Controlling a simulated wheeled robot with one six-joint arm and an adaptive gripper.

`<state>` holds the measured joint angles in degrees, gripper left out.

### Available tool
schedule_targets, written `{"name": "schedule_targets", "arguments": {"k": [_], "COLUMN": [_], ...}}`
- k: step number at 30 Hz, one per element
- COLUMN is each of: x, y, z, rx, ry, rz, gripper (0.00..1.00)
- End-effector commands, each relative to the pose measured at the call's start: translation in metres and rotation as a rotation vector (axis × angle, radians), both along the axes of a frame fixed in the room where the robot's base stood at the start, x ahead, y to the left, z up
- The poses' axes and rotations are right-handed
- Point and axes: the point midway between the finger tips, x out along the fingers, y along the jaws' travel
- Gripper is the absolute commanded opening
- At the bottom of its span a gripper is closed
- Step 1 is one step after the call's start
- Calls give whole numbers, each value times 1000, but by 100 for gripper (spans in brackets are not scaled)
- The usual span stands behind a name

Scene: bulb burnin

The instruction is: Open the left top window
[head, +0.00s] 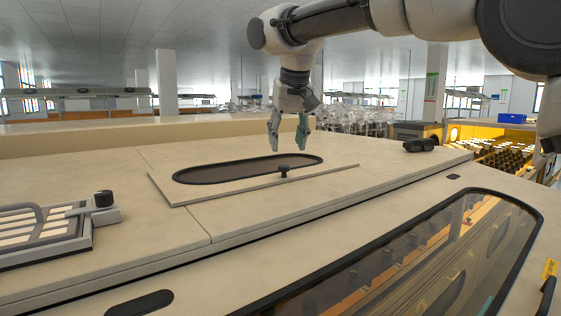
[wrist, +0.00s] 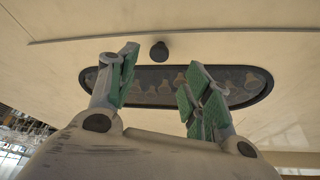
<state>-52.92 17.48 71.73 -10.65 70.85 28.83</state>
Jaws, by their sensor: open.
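The top window is a flat cream panel (head: 225,191) with a dark-rimmed oval pane (head: 250,168), lying on top of the machine in the head view. A small black knob (head: 284,171) stands on the panel near its front edge. The oval pane (wrist: 240,84) and knob (wrist: 159,51) also show in the wrist view, with bulb shapes visible through the glass. My gripper (head: 287,148) is open and empty, pointing down above the pane, behind the knob. In the wrist view its green-padded fingers (wrist: 158,95) are spread apart, and the knob lies beyond them, untouched.
A grey slatted vent with a black knob (head: 104,198) sits at the left. A large sloped glass window (head: 400,255) fills the front right. A small black object (head: 420,145) rests on the top at the right.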

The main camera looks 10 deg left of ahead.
Motion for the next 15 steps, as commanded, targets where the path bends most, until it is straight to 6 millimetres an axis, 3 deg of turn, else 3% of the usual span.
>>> {"name": "schedule_targets", "arguments": {"k": [9,15], "x": [18,25], "y": [7,11], "z": [-47,-65], "rx": [-3,-1], "ry": [2,1], "rz": [-2,-1], "gripper": [50,50]}}
